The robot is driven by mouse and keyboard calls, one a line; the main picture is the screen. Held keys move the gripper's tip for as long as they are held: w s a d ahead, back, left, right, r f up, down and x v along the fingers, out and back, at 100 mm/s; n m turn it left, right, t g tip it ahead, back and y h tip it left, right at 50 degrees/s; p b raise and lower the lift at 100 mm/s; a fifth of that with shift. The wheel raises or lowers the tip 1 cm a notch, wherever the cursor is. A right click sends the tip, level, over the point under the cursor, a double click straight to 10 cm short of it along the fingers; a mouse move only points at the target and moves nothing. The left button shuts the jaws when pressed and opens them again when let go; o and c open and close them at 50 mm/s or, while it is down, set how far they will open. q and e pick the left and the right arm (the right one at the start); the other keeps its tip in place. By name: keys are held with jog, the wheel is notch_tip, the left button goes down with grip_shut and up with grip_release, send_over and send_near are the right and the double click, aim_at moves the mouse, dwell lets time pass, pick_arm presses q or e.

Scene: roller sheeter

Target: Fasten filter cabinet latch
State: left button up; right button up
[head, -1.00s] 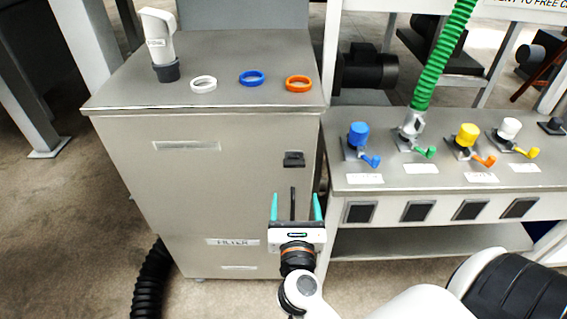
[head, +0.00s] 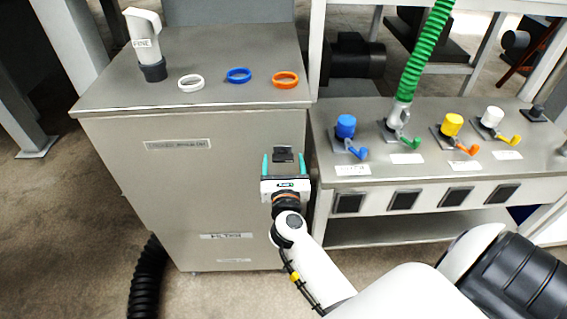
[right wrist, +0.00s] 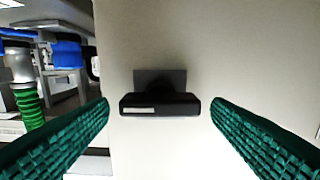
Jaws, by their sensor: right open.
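The filter cabinet (head: 180,190) is a grey box with a "FILTER" label low on its front. Its latch (head: 284,153) is a small dark piece near the right edge of the door. The latch also shows in the right wrist view (right wrist: 160,103) as a black bar below a dark plate. My right gripper (head: 284,164) is in front of the latch. Its two green fingers (right wrist: 160,125) are open, one on each side of the latch and apart from it. The gap in depth between fingertips and latch is hard to tell. My left gripper is not in view.
On the cabinet top are a white-and-grey nozzle (head: 146,45) and white (head: 191,83), blue (head: 239,75) and orange (head: 285,79) rings. A bench (head: 400,180) with coloured valves and a green hose (head: 428,50) stands to the right. A black hose (head: 147,280) lies at lower left.

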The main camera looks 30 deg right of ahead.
jog(key=c, duration=1)
jog(key=n+p, duration=0.3)
jog(key=shift+r, duration=0.15)
jog(key=n+p, duration=0.4)
jog(key=n, duration=0.1)
jog(key=shift+a, duration=0.15)
jog(key=n+p, duration=0.1)
jog(key=n, duration=0.2)
jog(key=n+p, duration=0.2)
jog(key=shift+w+f+n, duration=0.1)
jog(key=shift+f+n, duration=0.1)
jog(key=shift+n, duration=0.2)
jog(key=shift+f+n+p, duration=0.2)
jog(key=shift+n+p, duration=0.9)
jog(key=shift+n, duration=1.2)
